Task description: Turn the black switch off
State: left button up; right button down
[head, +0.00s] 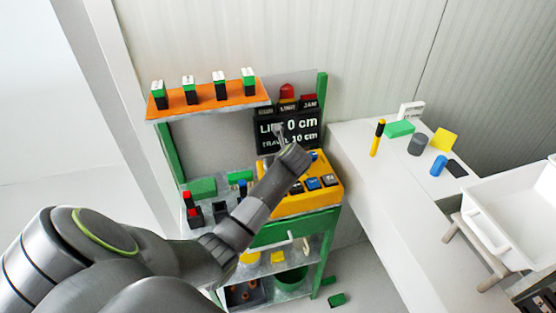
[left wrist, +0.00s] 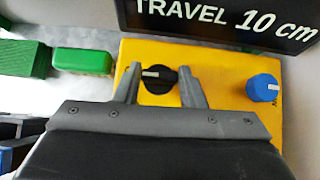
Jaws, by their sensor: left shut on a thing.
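The black switch (left wrist: 158,79) is a round knob with a white mark pointing left, on a yellow control box (left wrist: 222,75). My left gripper (left wrist: 161,70) is shut on the black switch, with one finger on each side of it. In the head view my left arm reaches across to the yellow box (head: 322,196) and hides the black switch.
A blue knob (left wrist: 262,88) sits to the right on the same box. A black display (head: 291,130) reading "LIFT 0 cm, TRAVEL 10 cm" stands behind it. A green block (left wrist: 82,61) lies left of the box.

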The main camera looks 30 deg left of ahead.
pick_arm(q)
jog(key=shift+m, duration=0.4)
jog(key=o, duration=0.7)
jog(key=b+v, duration=0.3)
jog(key=v, duration=1.4)
jog(key=shift+s, duration=0.35)
jog(key=shift+a+r, duration=0.1)
jog(key=shift+a, duration=0.05)
